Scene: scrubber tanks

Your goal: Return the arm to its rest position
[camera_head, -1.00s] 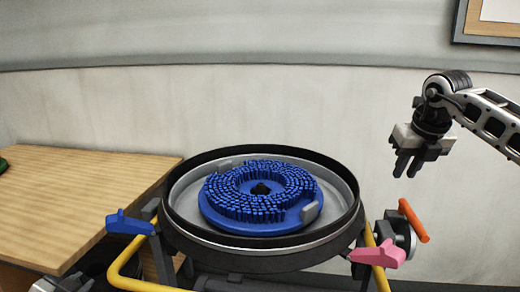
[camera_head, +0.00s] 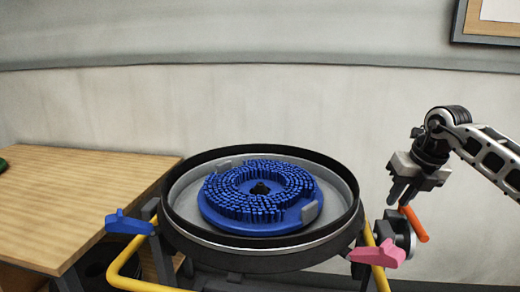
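My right gripper (camera_head: 400,197) hangs at the right, pointing down, with its arm coming in from the right edge. Its two dark fingers stand a little apart with nothing seen between them. The fingertips appear just above and left of the orange lever (camera_head: 413,223); I cannot tell whether they touch it. My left gripper is not in view.
A round scrubber tank (camera_head: 347,222) with a blue bristled brush disc (camera_head: 260,192) stands in the middle. It has a blue lever (camera_head: 128,224) at left and a pink lever (camera_head: 378,254) at right. A wooden table (camera_head: 75,205) stands left.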

